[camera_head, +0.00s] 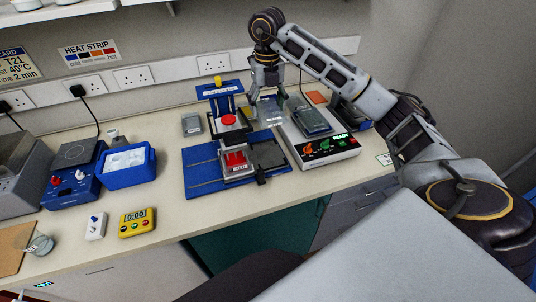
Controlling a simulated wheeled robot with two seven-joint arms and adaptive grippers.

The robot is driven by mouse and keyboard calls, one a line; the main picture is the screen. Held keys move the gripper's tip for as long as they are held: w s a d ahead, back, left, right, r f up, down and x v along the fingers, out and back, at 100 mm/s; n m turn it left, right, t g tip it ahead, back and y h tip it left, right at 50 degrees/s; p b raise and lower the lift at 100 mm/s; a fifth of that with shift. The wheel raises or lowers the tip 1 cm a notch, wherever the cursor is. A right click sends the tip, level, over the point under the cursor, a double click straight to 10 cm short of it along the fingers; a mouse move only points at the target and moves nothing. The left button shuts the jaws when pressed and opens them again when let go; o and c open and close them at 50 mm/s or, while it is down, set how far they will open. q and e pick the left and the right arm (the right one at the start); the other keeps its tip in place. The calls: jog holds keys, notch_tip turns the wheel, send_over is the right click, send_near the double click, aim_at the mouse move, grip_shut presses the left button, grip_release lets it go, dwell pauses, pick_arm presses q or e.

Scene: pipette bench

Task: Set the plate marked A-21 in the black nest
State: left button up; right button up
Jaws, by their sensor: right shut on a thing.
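My right gripper (268,98) reaches down at the back of the bench, behind the blue press. It is shut on a pale, clear-looking plate (271,115), seen small and partly hidden by the fingers. I cannot read a mark on it. A dark, flat, square piece (268,155) lies on the right part of the blue base, in front of the gripper; it may be the black nest, but I cannot tell for sure. My left gripper is not in view.
The blue press (228,105) with red parts stands on a blue base (203,172). Right of it is a white device (325,152) reading READY, with a dark grey block (312,122) on top. A blue tub (130,175) and yellow timer (137,222) are at left. The front bench is mostly clear.

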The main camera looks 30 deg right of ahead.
jog(key=shift+a+f, duration=0.1)
jog(key=shift+f, duration=0.95)
jog(key=p, duration=0.1)
send_over(267, 153)
notch_tip(267, 153, down, 12)
jog(key=shift+f, duration=0.1)
jog(key=shift+f+p, duration=0.35)
jog(key=shift+f, duration=1.5)
jog(key=shift+f, duration=0.2)
jog(key=o, duration=1)
